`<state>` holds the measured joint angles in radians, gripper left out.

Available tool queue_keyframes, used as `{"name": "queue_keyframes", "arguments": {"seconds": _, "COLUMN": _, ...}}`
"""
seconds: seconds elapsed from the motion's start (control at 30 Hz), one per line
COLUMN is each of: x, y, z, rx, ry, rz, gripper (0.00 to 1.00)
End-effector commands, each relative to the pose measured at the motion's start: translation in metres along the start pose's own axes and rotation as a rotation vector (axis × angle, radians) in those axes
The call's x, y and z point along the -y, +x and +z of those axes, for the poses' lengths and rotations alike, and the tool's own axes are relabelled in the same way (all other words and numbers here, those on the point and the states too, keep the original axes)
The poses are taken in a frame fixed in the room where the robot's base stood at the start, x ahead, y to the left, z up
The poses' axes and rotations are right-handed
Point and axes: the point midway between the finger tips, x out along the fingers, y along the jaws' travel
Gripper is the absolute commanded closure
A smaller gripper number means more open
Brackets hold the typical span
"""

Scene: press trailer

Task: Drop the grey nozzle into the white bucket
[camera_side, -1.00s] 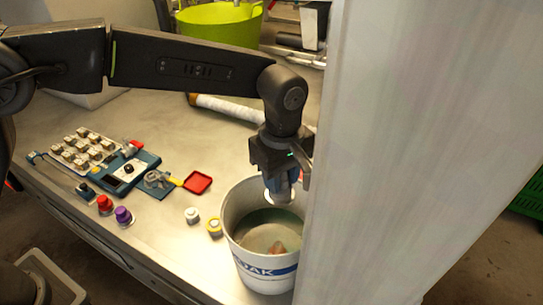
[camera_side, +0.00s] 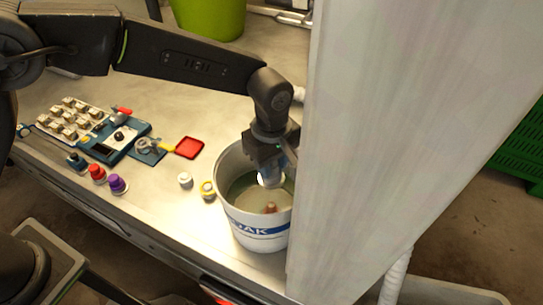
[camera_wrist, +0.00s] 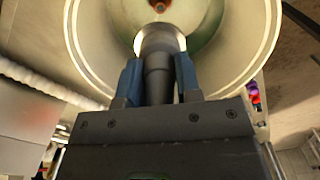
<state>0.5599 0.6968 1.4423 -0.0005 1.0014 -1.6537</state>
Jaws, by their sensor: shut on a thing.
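The white bucket (camera_side: 262,222) with blue lettering stands near the front of the bench, partly behind the tall panel. My gripper (camera_side: 270,165) points down inside the bucket's mouth. In the wrist view, my gripper (camera_wrist: 158,80) has its blue fingers shut on the grey nozzle (camera_wrist: 158,72), whose wide bright end points into the bucket (camera_wrist: 262,45). In the side view the held nozzle's pale end (camera_side: 271,180) shows just below the fingers. A small reddish-brown thing (camera_side: 271,208) lies on the bucket's floor.
A tall pale panel (camera_side: 370,140) stands close to the right of the bucket. A green bucket (camera_side: 208,15) stands at the back.

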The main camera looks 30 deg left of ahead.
Motion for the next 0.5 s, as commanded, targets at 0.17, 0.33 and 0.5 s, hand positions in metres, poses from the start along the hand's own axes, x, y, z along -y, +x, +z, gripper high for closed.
{"name": "queue_keyframes", "arguments": {"seconds": 0.17, "x": -0.0001, "y": -0.0003, "z": 0.0, "rx": 0.0, "ry": 0.0, "rz": 0.0, "gripper": 1.0}}
{"name": "queue_keyframes", "arguments": {"seconds": 0.33, "x": 0.0, "y": -0.0004, "z": 0.0, "rx": 0.0, "ry": 0.0, "rz": 0.0, "gripper": 0.52}}
{"name": "queue_keyframes", "arguments": {"seconds": 0.5, "x": 0.0, "y": -0.0003, "z": 0.0, "rx": 0.0, "ry": 0.0, "rz": 0.0, "gripper": 0.39}}
